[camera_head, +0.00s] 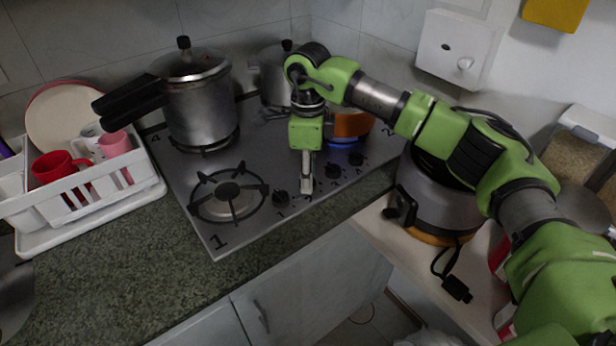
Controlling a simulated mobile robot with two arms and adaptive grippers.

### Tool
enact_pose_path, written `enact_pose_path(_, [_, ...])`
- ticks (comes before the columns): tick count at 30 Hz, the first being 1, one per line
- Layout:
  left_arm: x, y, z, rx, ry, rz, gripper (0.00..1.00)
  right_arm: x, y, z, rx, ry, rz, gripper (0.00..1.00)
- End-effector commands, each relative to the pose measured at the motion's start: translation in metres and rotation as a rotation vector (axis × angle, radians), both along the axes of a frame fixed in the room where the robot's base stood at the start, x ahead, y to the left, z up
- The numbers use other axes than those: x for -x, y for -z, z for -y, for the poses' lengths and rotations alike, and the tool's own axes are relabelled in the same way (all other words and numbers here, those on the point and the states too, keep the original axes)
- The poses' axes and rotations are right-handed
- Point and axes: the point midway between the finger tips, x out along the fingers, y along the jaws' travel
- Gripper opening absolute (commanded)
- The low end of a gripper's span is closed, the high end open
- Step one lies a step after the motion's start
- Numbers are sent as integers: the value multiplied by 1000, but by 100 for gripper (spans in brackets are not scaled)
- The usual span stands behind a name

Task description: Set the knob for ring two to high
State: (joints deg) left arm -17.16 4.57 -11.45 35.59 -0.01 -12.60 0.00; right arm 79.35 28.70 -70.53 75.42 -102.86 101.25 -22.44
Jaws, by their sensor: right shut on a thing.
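The steel gas hob (262,155) has a row of black knobs along its front edge. My right gripper (307,186) points down at this row, shut on the second knob from the left, which its fingers mostly hide. The leftmost knob (280,198) and the two to the right, a third knob (333,171) and a rightmost knob (355,159), are free. Ring two is at the right, under an orange pot (352,124), with a blue glow (345,142) below it. My gripper and arm partly cover that pot. My left gripper is not in view.
A pressure cooker (196,105) stands on ring four, and another pot (273,80) stands behind. Ring one (229,196) is bare. A white dish rack (85,190) is at the left. A grey appliance (437,200) stands right of the hob, below my arm.

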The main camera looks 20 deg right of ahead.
Motion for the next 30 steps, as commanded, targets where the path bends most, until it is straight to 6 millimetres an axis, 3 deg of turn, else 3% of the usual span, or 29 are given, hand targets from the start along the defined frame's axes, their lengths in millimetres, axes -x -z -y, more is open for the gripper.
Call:
enact_pose_path(9, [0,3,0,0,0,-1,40,0,1,0,1,99,0,5])
enact_pose_path(23, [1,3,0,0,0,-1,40,0,1,0,1,112,0,5])
enact_pose_path(24, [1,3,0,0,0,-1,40,0,1,0,1,112,0,31])
enact_pose_path(25, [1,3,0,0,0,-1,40,0,1,0,1,112,0,39])
enact_pose_path(26, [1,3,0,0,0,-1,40,0,0,0,1,112,0,43])
enact_pose_path(30, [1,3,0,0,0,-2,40,0,0,0,1,111,0,43])
